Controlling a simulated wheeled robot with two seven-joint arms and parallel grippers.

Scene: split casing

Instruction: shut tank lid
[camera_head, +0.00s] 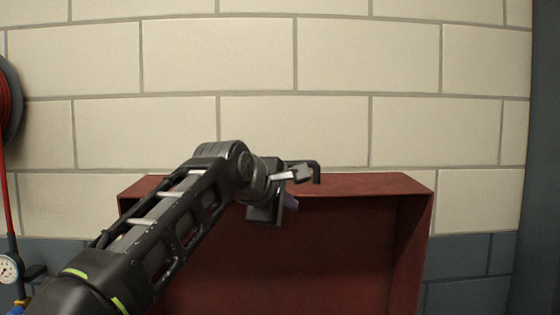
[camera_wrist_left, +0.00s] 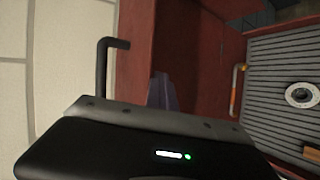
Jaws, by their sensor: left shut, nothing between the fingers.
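The tank lid (camera_head: 320,245) is a dark red, hollow panel with a rim. It stands raised in front of the wall in the head view. A black bent handle (camera_head: 316,172) sticks up from its top edge and also shows at the left in the left wrist view (camera_wrist_left: 104,68). My left gripper (camera_head: 290,203) is at the lid's upper edge, just left of and below the handle. It is shut and empty; its purplish fingers show in the wrist view (camera_wrist_left: 161,92). My arm hides part of the lid's left side. I cannot tell whether the fingers touch the lid.
A ribbed grey surface (camera_wrist_left: 275,75) with a round white part (camera_wrist_left: 301,95) lies at the right in the wrist view, beside an orange-ended bar (camera_wrist_left: 237,92). A red hose reel (camera_head: 8,100) and a gauge (camera_head: 10,268) are at the head view's left. The block wall (camera_head: 330,60) stands behind.

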